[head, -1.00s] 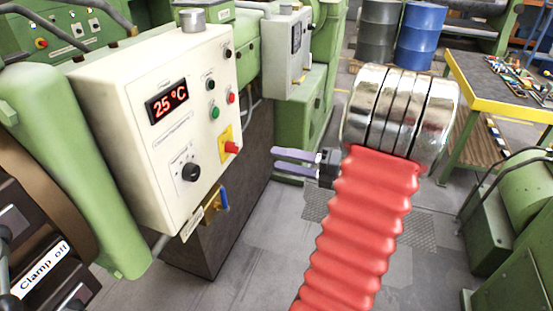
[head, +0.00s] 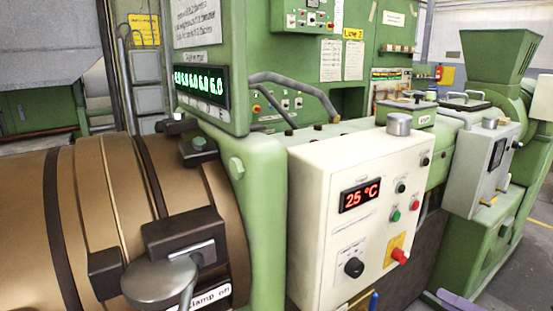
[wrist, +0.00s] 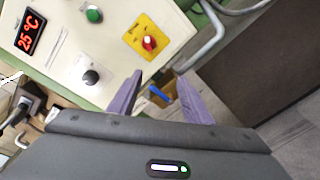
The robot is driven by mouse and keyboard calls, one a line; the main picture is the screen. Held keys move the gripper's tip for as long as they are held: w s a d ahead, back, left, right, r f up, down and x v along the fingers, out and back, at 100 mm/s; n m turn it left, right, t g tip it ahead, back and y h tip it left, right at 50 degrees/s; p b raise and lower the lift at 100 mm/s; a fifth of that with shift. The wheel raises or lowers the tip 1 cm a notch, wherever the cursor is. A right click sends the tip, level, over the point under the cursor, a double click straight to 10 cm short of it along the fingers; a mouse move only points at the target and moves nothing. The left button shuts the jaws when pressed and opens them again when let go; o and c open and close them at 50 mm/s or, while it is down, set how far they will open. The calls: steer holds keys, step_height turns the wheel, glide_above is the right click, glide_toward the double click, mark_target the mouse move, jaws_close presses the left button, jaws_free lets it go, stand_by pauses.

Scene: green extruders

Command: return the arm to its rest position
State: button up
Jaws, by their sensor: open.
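My gripper (wrist: 158,80) shows in the wrist view with two purple fingers spread apart and nothing between their tips. The fingers point toward the lower edge of the cream control box (wrist: 105,45). In the head view, only part of the purple fingers of my gripper (head: 452,299) shows at the bottom edge, right of the control box (head: 320,215). The rest of my arm is below that picture. A blue lever handle (wrist: 158,93) appears between the fingers in the wrist view, but I cannot tell how far beyond them it is.
The box carries a red 25 °C display (head: 359,195), a black knob (head: 354,268) and a red knob on yellow (head: 400,256). Green extruder machinery (head: 262,190) stands behind. A brown barrel (head: 100,200) with clamps fills the left. Grey floor (head: 535,250) shows at far right.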

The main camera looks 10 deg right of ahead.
steer(key=s+a+f+n+g+h, duration=0.15)
steer(key=a+f+n+g, duration=0.25)
steer(key=a+n+g, duration=0.55)
steer(key=s+a+f+n+g, duration=0.3)
steer(key=a+n, duration=0.4)
steer(key=n, duration=0.8)
steer(key=a+r+n+t+h, duration=0.1)
steer(key=a+r+n+h, duration=0.1)
steer(key=a+r+n, duration=0.4)
steer(key=w+a+r+n+t+h, duration=0.1)
steer(key=a+r+n, duration=0.5)
steer(key=a+n, duration=0.6)
steer(key=shift+w+a+h, duration=0.15)
steer(key=shift+a+h, duration=0.35)
steer(key=shift+h, duration=0.25)
steer(key=shift+d+t, duration=0.1)
steer(key=shift+t, duration=0.15)
